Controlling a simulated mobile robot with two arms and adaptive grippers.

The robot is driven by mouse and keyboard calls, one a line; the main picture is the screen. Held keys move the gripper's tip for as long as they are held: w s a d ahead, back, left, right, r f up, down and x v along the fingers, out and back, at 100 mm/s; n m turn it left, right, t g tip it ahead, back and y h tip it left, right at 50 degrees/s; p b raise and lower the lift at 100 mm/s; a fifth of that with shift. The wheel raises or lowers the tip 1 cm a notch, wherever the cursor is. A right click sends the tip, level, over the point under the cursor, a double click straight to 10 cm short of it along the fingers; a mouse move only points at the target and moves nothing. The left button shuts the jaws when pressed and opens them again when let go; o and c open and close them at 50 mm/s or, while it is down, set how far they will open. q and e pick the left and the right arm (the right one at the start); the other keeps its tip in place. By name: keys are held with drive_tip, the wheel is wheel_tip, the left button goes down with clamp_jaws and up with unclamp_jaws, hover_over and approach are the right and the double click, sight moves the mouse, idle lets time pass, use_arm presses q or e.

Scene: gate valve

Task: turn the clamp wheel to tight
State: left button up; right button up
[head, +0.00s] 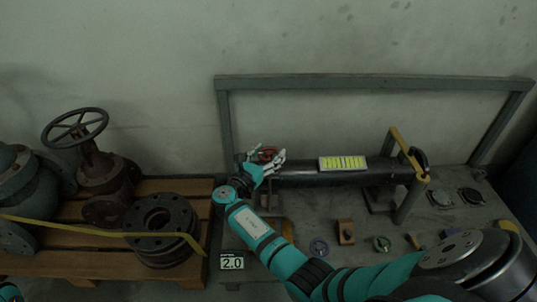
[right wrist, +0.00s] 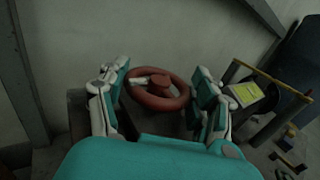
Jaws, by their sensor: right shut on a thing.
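The clamp wheel is a red ring with a round hub, seen in the right wrist view (right wrist: 157,101). In the head view only a bit of red wheel (head: 267,152) shows between my fingers, at the left end of a dark pipe (head: 310,174). My right gripper (head: 265,163) reaches the wheel from the front. In the right wrist view the fingers of my right gripper (right wrist: 160,92) stand on both sides of the rim and are shut on it. The fingers hide part of the wheel's sides. My left gripper is not in view.
A yellow-green label (head: 342,163) lies on the pipe. A grey frame (head: 375,82) stands behind the bench. Small parts, including a brown block (head: 346,232), lie on the bench in front. A large valve with a handwheel (head: 75,124) and a flange (head: 160,222) sit on a pallet at left.

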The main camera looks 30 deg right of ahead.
drive_tip(key=shift+f, duration=0.1)
drive_tip(key=o, duration=1.2)
drive_tip(key=v, duration=1.2)
